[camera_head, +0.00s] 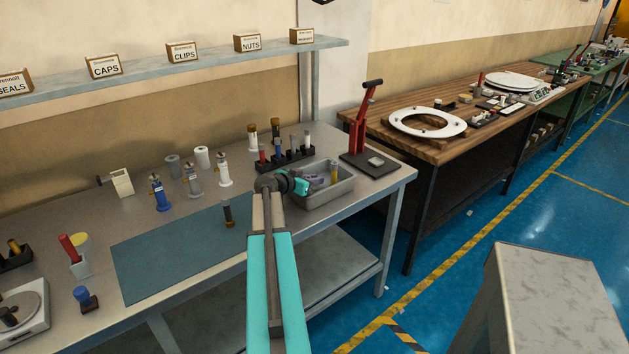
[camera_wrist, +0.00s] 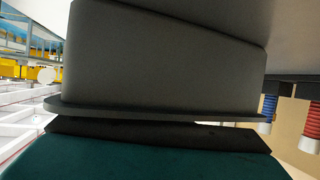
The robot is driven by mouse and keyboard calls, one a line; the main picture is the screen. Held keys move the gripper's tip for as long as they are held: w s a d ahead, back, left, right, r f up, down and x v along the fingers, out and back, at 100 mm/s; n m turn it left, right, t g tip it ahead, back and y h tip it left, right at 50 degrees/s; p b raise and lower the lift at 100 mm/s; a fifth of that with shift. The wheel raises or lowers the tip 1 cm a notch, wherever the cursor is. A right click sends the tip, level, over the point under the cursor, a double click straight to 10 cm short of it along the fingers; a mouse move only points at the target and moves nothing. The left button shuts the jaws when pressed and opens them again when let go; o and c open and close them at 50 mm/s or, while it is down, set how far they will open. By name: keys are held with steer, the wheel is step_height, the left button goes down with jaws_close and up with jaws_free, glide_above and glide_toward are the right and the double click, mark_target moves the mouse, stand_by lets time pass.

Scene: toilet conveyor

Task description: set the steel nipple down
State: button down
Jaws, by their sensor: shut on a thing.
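My gripper (camera_head: 290,183) is at the end of my teal arm, over the bench at the left side of the grey bin. Its fingertips are hard to make out in the head view. My gripper is shut on the steel nipple, but the nipple itself is not clearly visible in either view. A blue-green mat (camera_head: 165,255) lies on the bench left of my arm. A dark fitting with a brass-coloured lower end (camera_head: 228,212) stands upright on it.
The grey bin (camera_head: 325,199) holds purple and yellow parts. Several valves, including a blue one (camera_head: 159,194), stand behind the mat. Most of the mat is bare.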

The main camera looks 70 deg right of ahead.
steer(key=c, duration=1.7)
jaws_free()
steer(key=shift+r, duration=0.15)
steer(key=shift+w+a, duration=0.1)
steer(key=shift+a, duration=0.2)
steer(key=b+v, duration=0.2)
steer(key=v, duration=0.9)
steer(key=shift+w+a+r, duration=0.1)
steer(key=shift+a+r, duration=0.05)
